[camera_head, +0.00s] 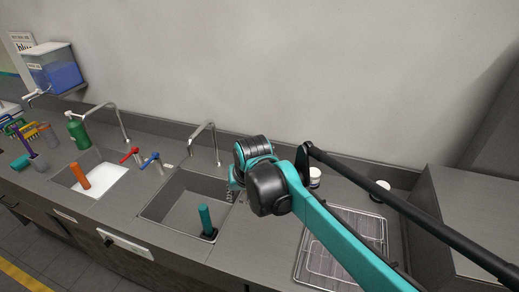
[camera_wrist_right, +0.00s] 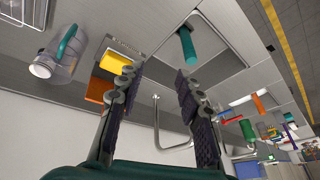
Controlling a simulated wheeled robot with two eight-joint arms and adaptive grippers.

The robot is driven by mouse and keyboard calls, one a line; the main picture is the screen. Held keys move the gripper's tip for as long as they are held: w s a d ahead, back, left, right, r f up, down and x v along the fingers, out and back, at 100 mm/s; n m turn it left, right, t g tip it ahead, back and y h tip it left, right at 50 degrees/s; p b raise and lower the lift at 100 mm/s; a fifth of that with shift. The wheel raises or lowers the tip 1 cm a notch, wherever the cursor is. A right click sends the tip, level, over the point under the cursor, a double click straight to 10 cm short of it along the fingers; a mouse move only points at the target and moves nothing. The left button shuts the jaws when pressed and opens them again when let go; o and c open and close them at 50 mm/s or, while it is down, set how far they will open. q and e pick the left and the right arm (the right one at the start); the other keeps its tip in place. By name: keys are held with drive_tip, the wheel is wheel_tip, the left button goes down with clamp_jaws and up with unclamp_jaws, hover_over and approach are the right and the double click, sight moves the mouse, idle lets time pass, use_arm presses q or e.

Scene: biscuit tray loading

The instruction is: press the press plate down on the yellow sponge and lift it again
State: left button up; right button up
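My right gripper (camera_head: 231,192) hangs over the right edge of the right sink basin, its fingers partly hidden by my arm. In the wrist view its two fingers (camera_wrist_right: 160,72) are spread, with nothing between them. A teal handle (camera_head: 205,218) on a dark base stands in that basin, left of the gripper; it also shows in the wrist view (camera_wrist_right: 187,46). It may belong to the press plate; its base is hard to make out.
An orange block (camera_wrist_right: 97,90) is beside the sponge. A clear jug (camera_wrist_right: 58,66) with a teal handle is near it. A tall tap (camera_head: 214,143) rises behind the right basin (camera_head: 172,193). An orange handle (camera_head: 80,175) stands in the left basin.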

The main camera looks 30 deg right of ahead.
drive_tip(key=w+d+m+g+p, duration=0.1)
drive_tip(key=w+d+m+p, duration=0.1)
drive_tip(key=w+d, duration=0.3)
drive_tip(key=w+d+r+m+g+p, duration=0.1)
drive_tip(key=w+d+m+p, duration=0.1)
drive_tip(key=w+d+p, duration=0.3)
drive_tip(key=w+d+r+m+g+p, duration=0.1)
drive_tip(key=w+d+m+p, duration=0.2)
drive_tip(key=w+d, duration=0.3)
drive_tip(key=shift+w+d+r+g+y+p, duration=0.2)
drive_tip(key=shift+w+g+y+p, duration=0.15)
drive_tip(key=shift+w+p, duration=0.3)
drive_tip(key=shift+d+f, duration=0.4)
drive_tip(key=shift+f, duration=0.05)
wheel_tip(320, 180, down, 8)
drive_tip(key=shift+w+a+r, duration=0.15)
drive_tip(key=shift+w, duration=0.1)
clamp_jaws()
